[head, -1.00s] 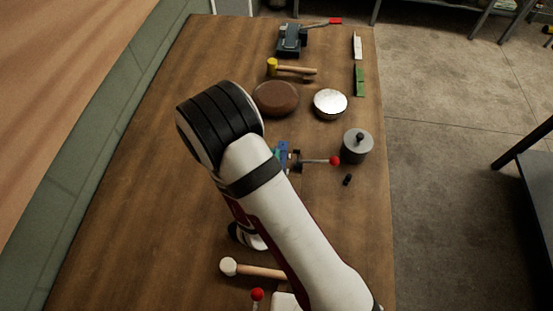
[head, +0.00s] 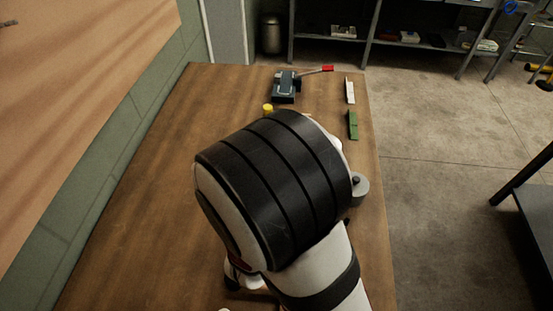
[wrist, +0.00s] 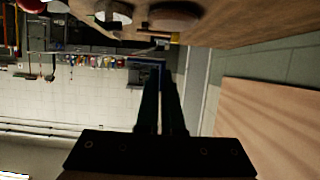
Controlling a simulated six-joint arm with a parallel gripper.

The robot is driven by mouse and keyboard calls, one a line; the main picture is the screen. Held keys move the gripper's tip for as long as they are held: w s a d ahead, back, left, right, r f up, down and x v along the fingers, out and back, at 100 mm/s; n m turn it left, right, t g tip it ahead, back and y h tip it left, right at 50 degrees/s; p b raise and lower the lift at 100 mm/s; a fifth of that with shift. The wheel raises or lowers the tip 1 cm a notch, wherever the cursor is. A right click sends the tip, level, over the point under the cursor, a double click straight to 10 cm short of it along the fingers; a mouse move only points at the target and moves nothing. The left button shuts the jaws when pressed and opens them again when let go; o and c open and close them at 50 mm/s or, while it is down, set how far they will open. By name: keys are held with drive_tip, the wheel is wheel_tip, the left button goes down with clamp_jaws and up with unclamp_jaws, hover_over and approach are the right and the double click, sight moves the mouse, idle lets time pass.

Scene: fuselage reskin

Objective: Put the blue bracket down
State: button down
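The blue bracket (wrist: 148,62) shows in the wrist view as a thin, dark blue shape at the tips of my gripper (wrist: 160,72). The two dark fingers are close together and appear shut on it. They hold it clear of the table in that view. In the head view my own arm hides both the gripper and the bracket.
On the wooden table (head: 150,190), a dark vise-like tool (head: 285,87), a white strip (head: 350,90) and a green strip (head: 352,125) lie at the far end. The table's left side is clear.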

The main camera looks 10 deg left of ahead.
drive_tip(key=w+r, duration=0.1)
drive_tip(key=w+d+r, duration=0.2)
drive_tip(key=r, duration=0.1)
drive_tip(key=shift+w+r, duration=0.1)
drive_tip(key=shift+w, duration=0.1)
drive_tip(key=s+d+r, duration=0.2)
drive_tip(key=d+r, duration=1.2)
drive_tip(key=w+a+f, duration=0.3)
drive_tip(key=a+f, duration=0.6)
drive_tip(key=a, duration=0.2)
drive_tip(key=s+a+f, duration=0.1)
drive_tip(key=f, duration=0.2)
drive_tip(key=s+a+f, duration=0.1)
drive_tip(key=a+f, duration=0.1)
drive_tip(key=f, duration=0.1)
drive_tip(key=s+a+f, duration=0.2)
drive_tip(key=shift+s+f, duration=0.1)
drive_tip(key=shift+f, duration=0.3)
drive_tip(key=shift+s+f, duration=0.1)
drive_tip(key=shift+s, duration=0.05)
wheel_tip(320, 180, down, 10)
drive_tip(key=shift+r, duration=0.2)
drive_tip(key=shift+f, duration=0.15)
